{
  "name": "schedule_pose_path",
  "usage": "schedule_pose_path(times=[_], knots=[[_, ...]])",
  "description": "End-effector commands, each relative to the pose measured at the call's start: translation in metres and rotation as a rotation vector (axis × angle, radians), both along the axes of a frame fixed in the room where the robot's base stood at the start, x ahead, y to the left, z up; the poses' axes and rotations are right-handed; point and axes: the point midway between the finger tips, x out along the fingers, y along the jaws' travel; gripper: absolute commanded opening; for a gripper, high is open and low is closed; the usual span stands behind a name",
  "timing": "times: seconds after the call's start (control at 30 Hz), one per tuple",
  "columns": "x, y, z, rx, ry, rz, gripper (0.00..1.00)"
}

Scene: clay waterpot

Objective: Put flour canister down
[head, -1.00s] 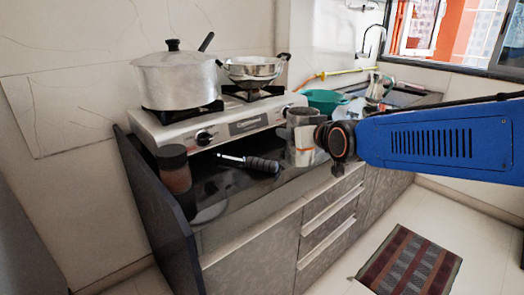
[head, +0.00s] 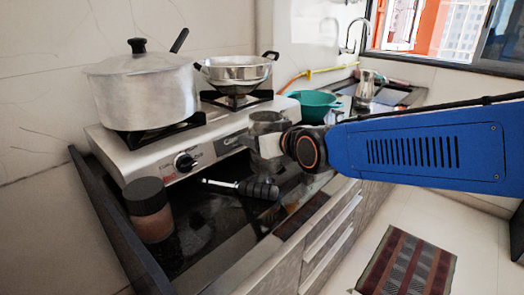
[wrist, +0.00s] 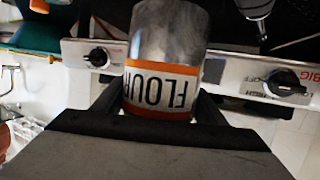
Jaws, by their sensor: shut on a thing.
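The flour canister (wrist: 167,75) is a grey metallic cylinder with a white and orange label reading FLOUR, upside down in the wrist view. My gripper (wrist: 160,108) is shut on it, with a dark finger on each side. In the head view the canister (head: 266,128) shows at the right front of the stove, partly covered by my gripper (head: 272,147). The black countertop (head: 205,225) lies in front of the stove. I cannot tell whether the canister's base touches it.
A stove (head: 215,140) carries a large lidded pot (head: 145,95) and a metal pan (head: 235,72). A dark-lidded jar (head: 150,210) and a black-handled tool (head: 245,187) are on the counter. A green bowl (head: 316,106) stands behind the canister. Bare counter shows between jar and tool.

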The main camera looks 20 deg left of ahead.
Motion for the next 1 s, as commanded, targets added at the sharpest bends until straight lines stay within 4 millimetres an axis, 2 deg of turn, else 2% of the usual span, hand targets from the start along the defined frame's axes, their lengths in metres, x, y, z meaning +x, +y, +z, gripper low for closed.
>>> schedule_pose_path(times=[0.17,0.47,0.87,0.9,0.97,1.0], knots=[[-0.003,0.0,-0.008,0.001,-0.002,0.001,0.23],[-0.014,-0.002,-0.04,0.001,-0.002,0.008,0.23],[-0.014,-0.002,-0.044,0.001,-0.001,0.006,0.23],[-0.014,-0.002,-0.045,0.0,0.0,0.006,0.7],[-0.014,-0.002,-0.045,0.0,0.0,0.006,0.84],[-0.014,-0.002,-0.045,0.0,0.0,0.006,0.84]])
